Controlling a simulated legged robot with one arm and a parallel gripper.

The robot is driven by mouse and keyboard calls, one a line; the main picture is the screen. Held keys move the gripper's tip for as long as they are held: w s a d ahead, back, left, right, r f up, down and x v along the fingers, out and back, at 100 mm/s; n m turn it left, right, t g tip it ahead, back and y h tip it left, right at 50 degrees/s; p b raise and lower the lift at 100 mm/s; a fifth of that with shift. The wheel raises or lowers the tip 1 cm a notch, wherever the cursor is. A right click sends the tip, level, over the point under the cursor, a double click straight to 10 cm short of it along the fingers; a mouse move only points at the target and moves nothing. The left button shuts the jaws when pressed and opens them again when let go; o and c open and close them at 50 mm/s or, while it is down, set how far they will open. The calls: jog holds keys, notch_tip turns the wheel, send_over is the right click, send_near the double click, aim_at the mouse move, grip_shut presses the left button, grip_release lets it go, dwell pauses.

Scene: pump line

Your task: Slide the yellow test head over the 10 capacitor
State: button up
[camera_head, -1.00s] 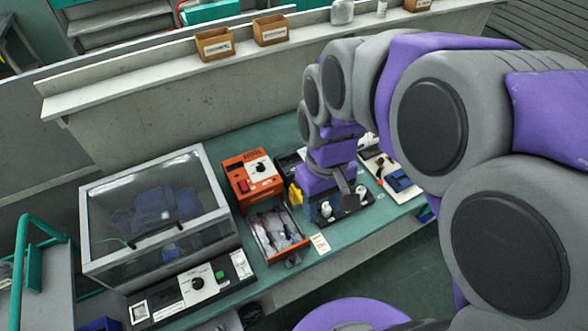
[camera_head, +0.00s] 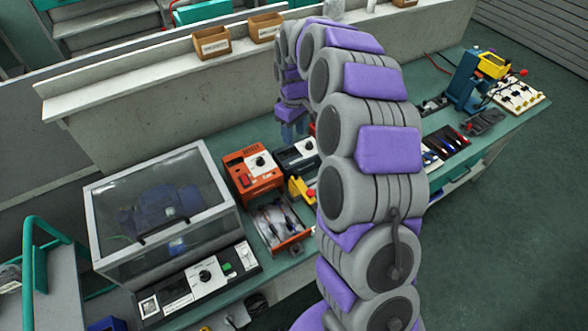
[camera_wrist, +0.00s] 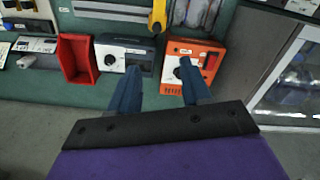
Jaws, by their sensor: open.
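A yellow head (camera_head: 492,65) sits on a blue stand at the bench's far right in the head view; I take it to be the test head. A white board (camera_head: 518,94) with several small parts lies beside it; their markings are too small to read, so I cannot tell the 10 capacitor. My gripper (camera_wrist: 159,67) is open and empty, its two blue fingers apart, pointing toward a black dial box and an orange box. In the head view my gripper (camera_head: 291,131) is near the back wall, partly hidden, far left of the yellow head.
The orange box (camera_head: 252,174), black dial box (camera_head: 297,156) and a yellow piece with a red knob (camera_head: 301,190) stand mid-bench. A red bin (camera_wrist: 76,60) shows in the wrist view. A clear-lidded case (camera_head: 160,205) stands left. My arm hides the bench's middle.

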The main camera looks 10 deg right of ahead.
aim_at(296, 171)
jog(key=f, duration=0.5)
jog(key=f+b, duration=0.1)
jog(key=f, duration=0.5)
jog(key=f+b, duration=0.1)
jog(key=f, duration=0.5)
jog(key=shift+w+d+f, duration=0.1)
jog(key=shift+d+f, duration=0.15)
jog(key=shift+d, duration=0.05)
grip_shut()
